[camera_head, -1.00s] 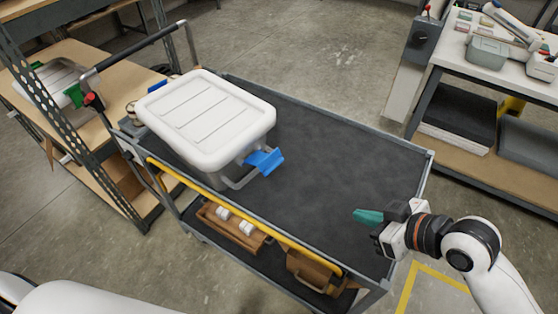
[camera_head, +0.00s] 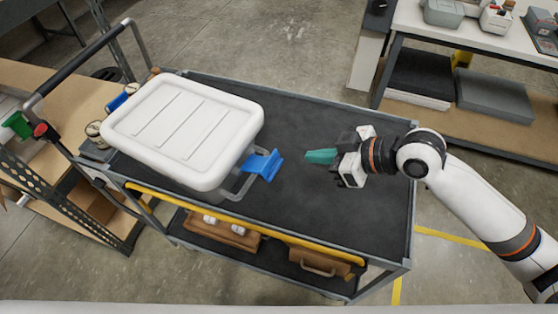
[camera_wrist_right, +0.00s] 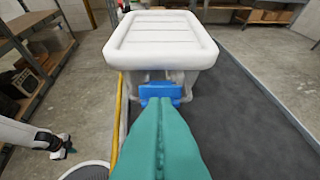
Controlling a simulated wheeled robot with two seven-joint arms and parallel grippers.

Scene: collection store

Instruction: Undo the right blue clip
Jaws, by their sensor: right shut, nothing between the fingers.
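The right blue clip (camera_head: 262,164) sits on the right end of a white-lidded box (camera_head: 185,125) and sticks out over the cart top. In the right wrist view the blue clip (camera_wrist_right: 160,92) is straight beyond my fingertips, below the lid's edge. My right gripper (camera_head: 308,157) has teal fingers, shut and empty, pointing left at the clip with a small gap between them. In the wrist view the shut fingers (camera_wrist_right: 158,108) overlap the clip's lower part. A second blue clip (camera_head: 122,97) shows at the box's left end.
The box stands on the dark top of a cart (camera_head: 330,215) with a yellow front rail (camera_head: 230,222). The cart top right of the box is clear. Wooden bins (camera_head: 222,230) are on its lower shelf. A workbench (camera_head: 470,45) stands at the back right.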

